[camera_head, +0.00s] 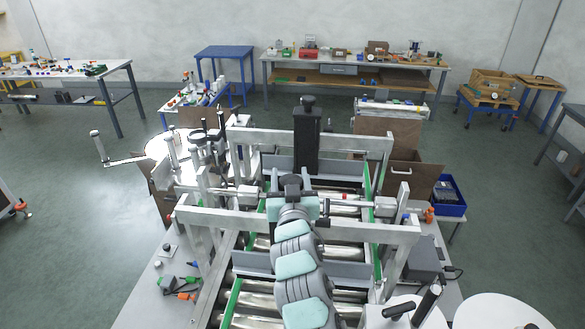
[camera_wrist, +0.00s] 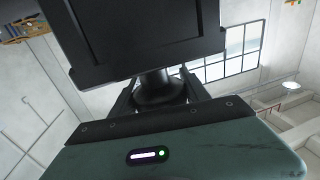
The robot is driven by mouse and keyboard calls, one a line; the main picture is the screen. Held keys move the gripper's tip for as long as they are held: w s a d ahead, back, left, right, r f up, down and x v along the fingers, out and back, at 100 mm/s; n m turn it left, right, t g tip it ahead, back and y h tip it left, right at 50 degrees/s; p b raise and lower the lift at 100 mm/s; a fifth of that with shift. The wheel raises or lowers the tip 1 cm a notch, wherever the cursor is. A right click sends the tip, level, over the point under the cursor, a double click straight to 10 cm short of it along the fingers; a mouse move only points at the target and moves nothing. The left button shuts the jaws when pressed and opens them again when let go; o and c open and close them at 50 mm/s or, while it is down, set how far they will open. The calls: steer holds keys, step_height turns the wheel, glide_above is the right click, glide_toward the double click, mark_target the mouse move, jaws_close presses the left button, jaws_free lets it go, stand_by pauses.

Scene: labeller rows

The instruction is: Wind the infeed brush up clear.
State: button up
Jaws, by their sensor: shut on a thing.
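A tall black column (camera_head: 307,140) with a round knob (camera_head: 308,102) on top stands over the middle of the roller conveyor. My gripper (camera_head: 292,183) is low in front of the column. In the wrist view, its two dark fingers are closed around a round black grip (camera_wrist: 156,90), which sits close against a large dark block (camera_wrist: 145,38). My wrist and arm hide the grip in the head view. I cannot pick out the brush itself or its bristles.
Pale metal crossbars (camera_head: 345,232) span the conveyor rollers (camera_head: 262,300) before and behind my gripper. A thin shaft with end blocks (camera_head: 385,207) runs across at wrist level. Reels and posts (camera_head: 180,155) stand left. A white disc (camera_head: 498,312) lies front right.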

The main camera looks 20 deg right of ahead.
steer(key=shift+n+y, duration=0.8)
steer(key=shift+y, duration=0.3)
steer(key=y+b, duration=0.1)
steer(key=n+b, duration=0.1)
steer(key=shift+a+f+t+y+b, duration=0.1)
steer(key=shift+f+t+y+b, duration=0.2)
steer(key=shift+t+y, duration=0.1)
steer(key=y+b, duration=0.1)
steer(key=b, duration=0.1)
steer(key=n+y+b, duration=0.1)
steer(key=shift+a+n+b, duration=0.25)
steer(key=shift+n+b, duration=0.05)
steer(key=shift+b, duration=0.1)
steer(key=shift+w+a+r+n+y+b, duration=0.15)
steer(key=shift+n+y+b, duration=0.35)
steer(key=shift+y+b, duration=0.55)
steer(key=o, duration=1.3)
steer(key=shift+o, duration=0.2)
steer(key=shift+r, duration=0.1)
